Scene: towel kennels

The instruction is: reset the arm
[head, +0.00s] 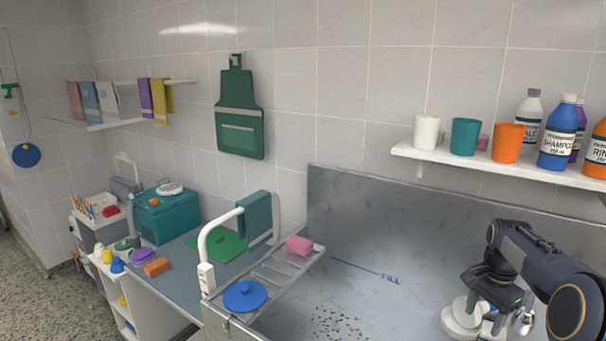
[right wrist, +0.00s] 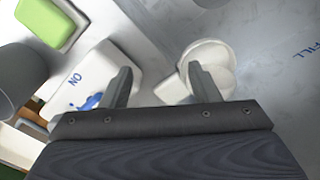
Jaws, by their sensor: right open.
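My right arm comes in from the right in the head view. Its gripper (head: 498,303) points down over the lower right of the grey tub, above white rounded items (head: 460,318). In the right wrist view the right gripper (right wrist: 160,84) is open, its two fingers wide apart with nothing between them. A white scoop-like item (right wrist: 212,58) lies beyond the right finger. A white block with blue lettering (right wrist: 85,92) lies beyond the left finger. I cannot tell whether the fingers touch either. My left gripper is not in view.
The grey tub (head: 350,210) has dark specks on its floor. A wire rack (head: 275,270) holds a blue lid (head: 245,296) and a pink sponge (head: 299,245). A shelf (head: 480,162) with cups and bottles is on the wall above my right arm. The tub's middle is clear.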

